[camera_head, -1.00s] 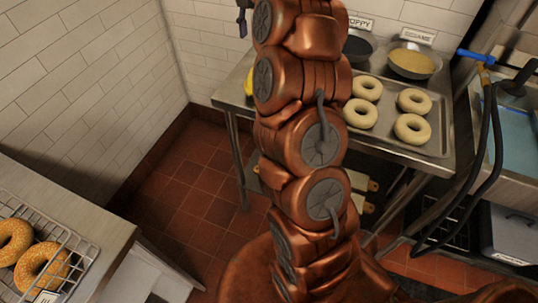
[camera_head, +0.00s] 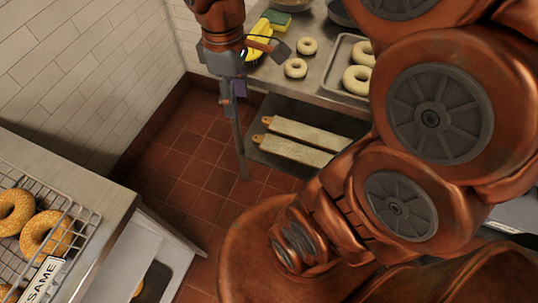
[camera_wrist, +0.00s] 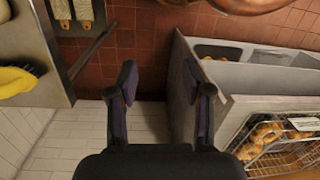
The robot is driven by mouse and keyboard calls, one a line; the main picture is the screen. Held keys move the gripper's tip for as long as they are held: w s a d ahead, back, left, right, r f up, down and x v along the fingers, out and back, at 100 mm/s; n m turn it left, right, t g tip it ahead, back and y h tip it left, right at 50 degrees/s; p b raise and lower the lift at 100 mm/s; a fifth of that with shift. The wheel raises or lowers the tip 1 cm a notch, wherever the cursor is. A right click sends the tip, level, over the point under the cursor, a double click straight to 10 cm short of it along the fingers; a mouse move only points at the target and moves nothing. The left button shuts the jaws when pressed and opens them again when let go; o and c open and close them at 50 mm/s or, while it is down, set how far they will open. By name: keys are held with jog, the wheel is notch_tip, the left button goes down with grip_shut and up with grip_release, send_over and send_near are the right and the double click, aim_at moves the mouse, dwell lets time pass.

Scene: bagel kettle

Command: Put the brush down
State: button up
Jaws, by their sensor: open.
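A yellow brush (camera_wrist: 17,80) with dark bristles lies on the steel counter at the left of the wrist view. In the head view it also shows as a yellow shape (camera_head: 258,40) at the counter's left end, partly hidden by my arm. My gripper (camera_wrist: 160,75) is open, with nothing between its fingers. It is beside the counter end and apart from the brush, over the gap by the white tiled wall. In the head view my gripper (camera_head: 230,75) points down just left of the counter.
The steel counter (camera_head: 315,70) bears pale bagels, a green-and-yellow sponge (camera_head: 278,18) and a tray (camera_head: 343,52). Two long boards (camera_head: 300,145) lie on its lower shelf. A rack (camera_head: 82,222) with seeded bagels stands on the left table. Red floor (camera_head: 200,180) lies clear between them.

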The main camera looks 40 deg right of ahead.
jog(key=s+f+m, duration=0.3)
jog(key=s+m, duration=0.1)
jog(key=s, duration=0.2)
jog(key=s+a+f+m, duration=0.1)
jog(key=s+f+m, duration=0.1)
jog(key=s, duration=0.4)
jog(key=shift+s+a+f+m+g, duration=0.3)
jog(key=shift+s+f+m, duration=0.1)
jog(key=shift+m, duration=0.5)
